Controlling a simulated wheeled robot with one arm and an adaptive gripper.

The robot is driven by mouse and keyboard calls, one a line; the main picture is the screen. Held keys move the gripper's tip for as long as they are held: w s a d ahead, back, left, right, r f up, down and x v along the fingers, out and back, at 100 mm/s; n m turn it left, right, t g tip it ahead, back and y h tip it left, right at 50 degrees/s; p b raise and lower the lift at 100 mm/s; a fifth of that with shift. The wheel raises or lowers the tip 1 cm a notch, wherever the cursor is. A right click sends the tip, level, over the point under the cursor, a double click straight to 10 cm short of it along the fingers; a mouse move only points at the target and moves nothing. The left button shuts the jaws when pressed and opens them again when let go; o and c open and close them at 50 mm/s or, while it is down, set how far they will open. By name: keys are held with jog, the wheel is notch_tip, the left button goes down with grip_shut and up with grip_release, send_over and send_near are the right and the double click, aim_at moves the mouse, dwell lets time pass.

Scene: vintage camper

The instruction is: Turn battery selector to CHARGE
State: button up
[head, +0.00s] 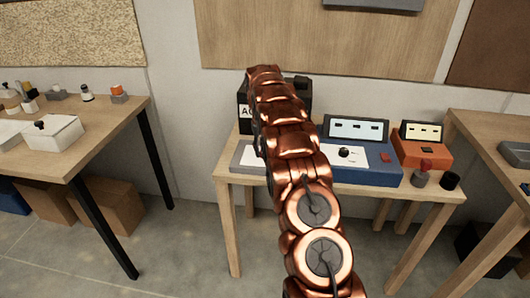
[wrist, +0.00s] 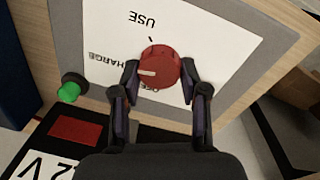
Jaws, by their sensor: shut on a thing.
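The battery selector is a red round knob (wrist: 162,62) on a white label plate (wrist: 215,40) in the wrist view. USE, CHARGE and a partly hidden third word are printed around it, upside down in this view. The knob's pale pointer mark faces left, close to the end of the word CHARGE. My gripper (wrist: 160,76) is shut on the knob, one finger on each side. In the head view, the grey selector panel (head: 241,156) shows at the bench's left end; my arm hides the knob and gripper there.
A black box (head: 244,114) with a white label stands behind the panel. A blue unit (head: 378,176) and an orange unit (head: 425,152) stand to the right on the same bench. A green-capped post (wrist: 68,92) is beside the label plate. Other tables stand left and right.

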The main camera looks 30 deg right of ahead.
jog(key=shift+n, duration=0.9)
jog(key=o, duration=1.1)
jog(key=shift+o, duration=0.2)
jog(key=r, duration=0.6)
jog(key=shift+a+r, duration=0.15)
jog(key=shift+a, duration=0.1)
jog(key=shift+r, duration=0.6)
jog(key=shift+a, duration=0.1)
